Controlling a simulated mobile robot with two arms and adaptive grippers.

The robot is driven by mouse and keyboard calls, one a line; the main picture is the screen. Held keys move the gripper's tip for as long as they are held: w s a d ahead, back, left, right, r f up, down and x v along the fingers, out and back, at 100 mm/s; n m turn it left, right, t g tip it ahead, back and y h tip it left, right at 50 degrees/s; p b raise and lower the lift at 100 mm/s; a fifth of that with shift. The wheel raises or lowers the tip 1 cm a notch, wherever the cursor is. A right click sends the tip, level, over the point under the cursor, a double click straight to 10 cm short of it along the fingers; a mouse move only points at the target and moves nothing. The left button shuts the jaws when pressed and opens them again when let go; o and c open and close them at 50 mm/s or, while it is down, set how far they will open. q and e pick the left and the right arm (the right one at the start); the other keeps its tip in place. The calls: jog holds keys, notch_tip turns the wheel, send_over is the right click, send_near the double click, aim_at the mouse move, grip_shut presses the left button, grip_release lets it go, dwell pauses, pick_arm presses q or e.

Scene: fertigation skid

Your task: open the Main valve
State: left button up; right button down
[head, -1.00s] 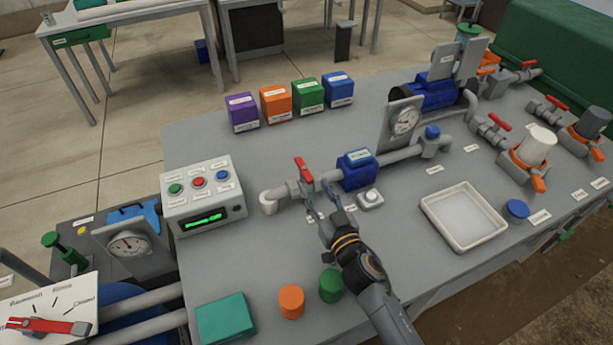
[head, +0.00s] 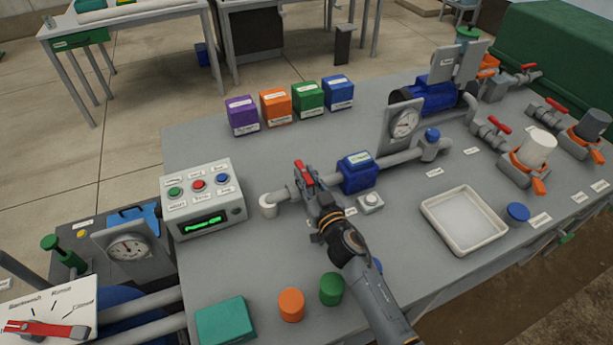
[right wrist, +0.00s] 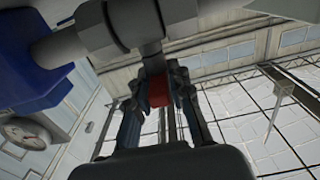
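A red valve handle (head: 303,174) sits on the grey pipe left of a blue box-shaped unit (head: 358,172). The handle lies across the pipe. I cannot read a label that names it Main. My right gripper (head: 312,186) is at this handle, and its body hides the valve's front side. In the right wrist view, the red handle (right wrist: 160,90) is between the two fingertips, which sit close against both its sides; the gripper appears shut on it. The pipe (right wrist: 100,32) runs just beyond the fingers. My left gripper is out of view.
A control box (head: 203,200) with coloured buttons and a green display stands left of the valve. A push button (head: 371,201) is right of my gripper. A white tray (head: 464,220) lies further right. Orange (head: 291,304) and green (head: 331,289) cylinders stand in front.

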jog(key=shift+d+r+n+g+y+p, duration=0.2)
jog(key=shift+n+g+y+p, duration=0.2)
jog(key=shift+n+y+p, duration=0.45)
jog(key=shift+w+d+n+g+y+p, duration=0.15)
jog(key=shift+n+g+y+p, duration=0.45)
jog(key=shift+y, duration=0.45)
jog(key=shift+w+f+n+g+y, duration=0.1)
jog(key=shift+n+g+y, duration=0.4)
jog(key=shift+y, duration=0.1)
jog(key=shift+w+d+f+n+g+y, duration=0.1)
jog(key=shift+n+g+y, duration=0.35)
jog(key=shift+d+f+n+g+y, duration=0.1)
jog(key=shift+n+g+y, duration=0.3)
jog(key=shift+g+y, duration=0.05)
jog(key=n+g+y+b, duration=0.1)
jog(key=n+g+b, duration=0.1)
jog(key=b, duration=0.1)
jog(key=n+g+y+b, duration=0.1)
jog(key=g+b, duration=0.2)
jog(key=n+g+y+b, duration=0.2)
jog(key=g+b, duration=0.1)
jog(key=b, duration=0.1)
jog(key=shift+w+f+n, duration=0.2)
jog(key=shift+w+n, duration=0.05)
jog(key=shift+n, duration=0.05)
jog(key=shift+r+n+g+b, duration=0.25)
jog(key=shift+n+g+b, duration=0.25)
jog(key=shift+g+b, duration=0.5)
jog(key=c, duration=1.3)
grip_release()
